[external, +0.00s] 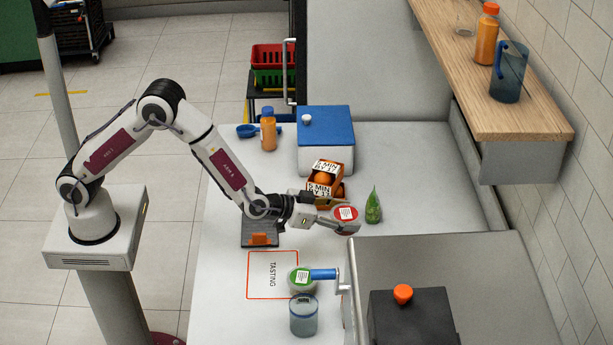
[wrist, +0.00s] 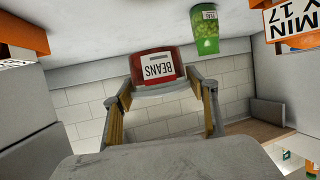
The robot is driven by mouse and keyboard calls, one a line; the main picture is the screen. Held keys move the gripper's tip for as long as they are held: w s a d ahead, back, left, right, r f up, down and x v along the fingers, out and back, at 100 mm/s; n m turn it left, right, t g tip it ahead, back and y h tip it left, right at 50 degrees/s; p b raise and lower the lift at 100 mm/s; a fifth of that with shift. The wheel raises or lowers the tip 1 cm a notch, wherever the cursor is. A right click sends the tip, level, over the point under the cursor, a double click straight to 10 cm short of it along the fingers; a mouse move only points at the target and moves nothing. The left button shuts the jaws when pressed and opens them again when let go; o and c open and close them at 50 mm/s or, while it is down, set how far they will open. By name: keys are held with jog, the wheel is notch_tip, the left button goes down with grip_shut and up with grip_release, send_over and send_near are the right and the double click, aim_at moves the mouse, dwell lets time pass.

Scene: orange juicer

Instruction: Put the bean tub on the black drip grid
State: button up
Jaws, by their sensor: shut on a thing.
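A green pouch (external: 373,208) stands right of the tub, with an orange carton (external: 324,183) behind. A blue-lidded box (external: 325,140) stands farther back.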

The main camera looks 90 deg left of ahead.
aim_at(341, 218)
jog(key=shift+s+d+r, duration=0.3)
jog(key=shift+s+d, duration=0.25)
jog(key=shift+d, duration=0.05)
jog(key=shift+s+d+r, duration=0.3)
jog(key=shift+s+d, duration=0.25)
jog(key=shift+d, duration=0.05)
jog(key=s+a+n+g+y, duration=0.2)
jog(key=s+a, duration=0.4)
jog(key=s, duration=0.5)
jog(key=s+a+n+g+y, duration=0.3)
jog(key=s+a+n+y, duration=0.2)
jog(key=s, duration=0.6)
jog(key=shift+a+n+y, duration=0.3)
jog(key=shift+a+n, duration=0.2)
jog(key=shift+a, duration=0.55)
jog(key=shift+w+f, duration=0.1)
jog(key=shift+f, duration=0.15)
jog(key=shift+f, duration=2.8)
jog(key=shift+f, duration=0.1)
jog(key=shift+f, duration=1.95)
jog(key=shift+f, duration=0.15)
